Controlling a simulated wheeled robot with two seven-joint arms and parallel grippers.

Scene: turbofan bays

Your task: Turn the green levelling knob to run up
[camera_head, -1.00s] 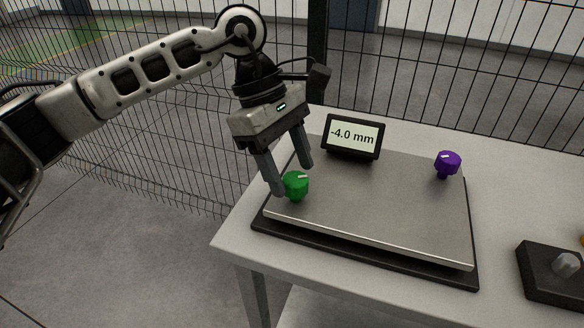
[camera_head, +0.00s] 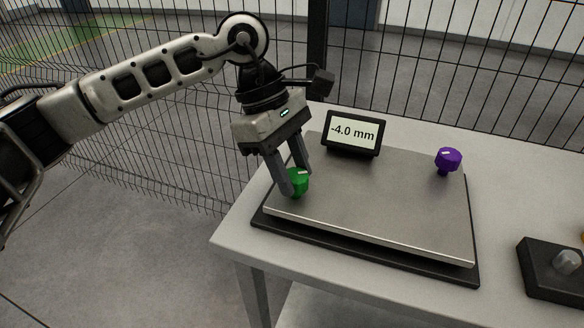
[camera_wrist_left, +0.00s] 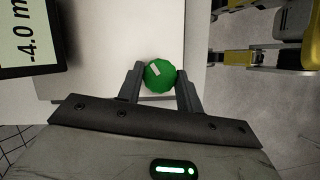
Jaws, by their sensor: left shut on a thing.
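The green knob (camera_head: 299,182) stands at the left corner of a grey metal plate (camera_head: 380,205); a white mark shows on its top. My left gripper (camera_head: 295,182) is shut on the knob, one finger on each side of it. The left wrist view shows the green knob (camera_wrist_left: 160,74) between the two fingertips, with its white mark toward the upper left. A small display (camera_head: 354,135) behind the plate reads -4.0 mm. My right gripper is not in view.
A purple knob (camera_head: 448,160) stands at the plate's far right corner. A dark box with a grey knob (camera_head: 553,272) sits at the right on the white table (camera_head: 235,235). A wire mesh fence (camera_head: 440,70) runs behind the table.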

